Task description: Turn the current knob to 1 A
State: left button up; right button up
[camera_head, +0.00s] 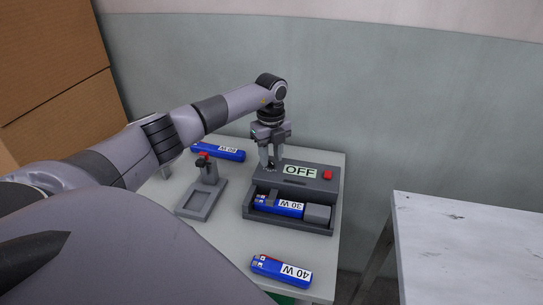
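A dark grey supply unit (326,188) stands on the light table, with a display reading "OFF" (300,171) and a red button (327,175) to its right. My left gripper (270,166) points down at the left end of the unit's top, left of the display. The current knob is not distinguishable; the gripper's fingers cover the spot at that end. Whether the fingers are open or closed around something is too small to tell. My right gripper is not in view.
A blue "30 W" module (278,206) lies in the unit's front tray. Blue modules lie behind (218,152) and in front, marked "40 W" (281,270). A grey stand with a red top (203,193) is at left. A white table (470,240) stands right, across a gap.

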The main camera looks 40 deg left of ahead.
pick_arm(q)
jog(key=shift+f, duration=0.55)
grip_shut()
